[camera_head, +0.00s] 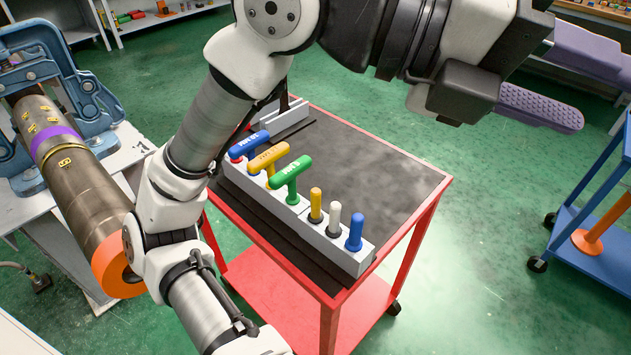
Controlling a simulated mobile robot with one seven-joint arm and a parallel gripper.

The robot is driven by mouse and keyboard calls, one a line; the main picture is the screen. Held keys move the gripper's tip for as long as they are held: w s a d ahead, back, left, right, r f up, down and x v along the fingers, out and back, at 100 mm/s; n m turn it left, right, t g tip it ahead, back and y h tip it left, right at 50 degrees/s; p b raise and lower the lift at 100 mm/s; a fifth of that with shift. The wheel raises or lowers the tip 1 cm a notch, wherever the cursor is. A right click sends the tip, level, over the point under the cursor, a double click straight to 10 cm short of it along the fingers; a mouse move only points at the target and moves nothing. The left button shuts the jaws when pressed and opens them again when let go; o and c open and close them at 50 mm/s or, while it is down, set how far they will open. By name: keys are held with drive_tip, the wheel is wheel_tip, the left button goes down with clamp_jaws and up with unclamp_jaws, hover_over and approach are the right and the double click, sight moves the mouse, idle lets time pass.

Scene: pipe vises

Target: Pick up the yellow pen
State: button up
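The yellow pen (316,204) stands upright in a grey holder block (350,258) on the cart. It is a short yellow cylinder with a dark collar at its base, left of a white pen (334,217) and a blue pen (355,232). My gripper (592,88) is at the upper right, above and well away from the holder. Its two purple-grey fingers are spread apart with nothing visible between them. The upper finger runs out of the picture on the right.
T-handled tools in blue (250,144), yellow (268,157) and green (291,178) stand in the same row. The red cart (437,188) has a bare dark top at right. A large pipe (75,180) lies at left; a blue cart (585,225) stands at right.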

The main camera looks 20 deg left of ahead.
drive_tip(key=w+f+n+t+y, duration=0.1)
drive_tip(key=w+f+n+y, duration=0.3)
drive_tip(key=w+f, duration=0.1)
drive_tip(key=n+g+y+p, duration=0.2)
drive_tip(key=n+y, duration=1)
drive_tip(key=y, duration=0.1)
approach(316, 191)
drive_tip(key=f, duration=0.6)
drive_tip(key=shift+w+a+f+p, duration=0.2)
drive_tip(key=shift+a+p, duration=0.1)
drive_tip(key=shift+p, duration=0.05)
drive_tip(key=shift+w+a+f+p, duration=0.15)
drive_tip(key=shift+f+p, duration=0.35)
drive_tip(key=shift+f, duration=1)
drive_tip(key=shift+w+a+f+p, duration=0.15)
drive_tip(key=shift+f+p, duration=0.3)
drive_tip(key=shift+f, duration=1)
drive_tip(key=shift+s, duration=0.15)
drive_tip(key=c, duration=0.9)
